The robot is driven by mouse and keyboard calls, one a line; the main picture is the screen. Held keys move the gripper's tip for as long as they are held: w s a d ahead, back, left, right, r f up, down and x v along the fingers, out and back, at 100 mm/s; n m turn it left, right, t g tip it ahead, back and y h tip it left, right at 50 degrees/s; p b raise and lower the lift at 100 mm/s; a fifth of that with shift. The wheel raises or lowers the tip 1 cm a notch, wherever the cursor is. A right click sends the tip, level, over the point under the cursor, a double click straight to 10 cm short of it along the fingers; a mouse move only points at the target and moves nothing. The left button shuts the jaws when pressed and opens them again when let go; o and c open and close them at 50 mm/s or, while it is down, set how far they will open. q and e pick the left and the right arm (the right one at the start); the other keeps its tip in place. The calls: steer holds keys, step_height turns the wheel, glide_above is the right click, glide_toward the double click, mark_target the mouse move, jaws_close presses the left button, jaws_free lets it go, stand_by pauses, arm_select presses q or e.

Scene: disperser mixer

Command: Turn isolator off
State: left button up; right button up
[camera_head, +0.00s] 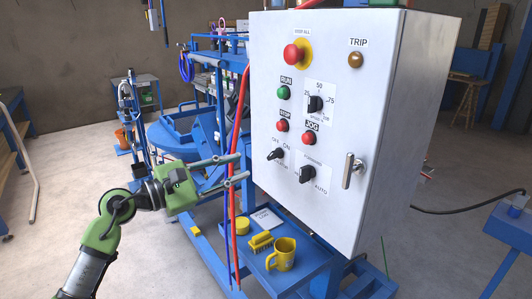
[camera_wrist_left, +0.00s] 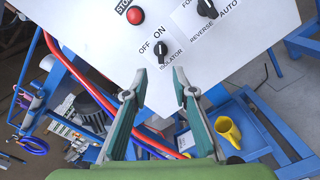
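The isolator switch (camera_head: 276,154) is a black rotary knob low on the left of the white panel's front, with OFF and ON printed above it. Its handle lies tilted in the head view and appears to point toward ON. In the left wrist view the knob (camera_wrist_left: 161,50) shows just beyond the fingertips, near the picture's top middle. My left gripper (camera_head: 244,166) is open and empty, its two fingers apart and directed at the knob from the left. In the left wrist view the gripper (camera_wrist_left: 159,75) has clear space between its fingertips, apparently without touching the knob. My right gripper is not in view.
The STOP button (camera_head: 282,125) and the FORWARD/REVERSE/AUTO selector (camera_head: 306,174) are close to the isolator. A red hose (camera_head: 238,140) runs along the panel's left edge. A blue shelf (camera_head: 307,262) below holds a yellow mug (camera_head: 281,255), a brush and a container.

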mark_target(269, 157)
arm_select(q)
steer(key=p+x, duration=0.2)
steer(key=x, duration=0.7)
steer(key=shift+p, duration=0.3)
steer(key=shift+w+d, duration=0.1)
steer(key=shift+d, duration=0.2)
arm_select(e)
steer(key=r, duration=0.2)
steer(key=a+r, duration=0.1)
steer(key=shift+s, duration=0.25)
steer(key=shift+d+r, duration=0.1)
arm_select(q)
jaws_close()
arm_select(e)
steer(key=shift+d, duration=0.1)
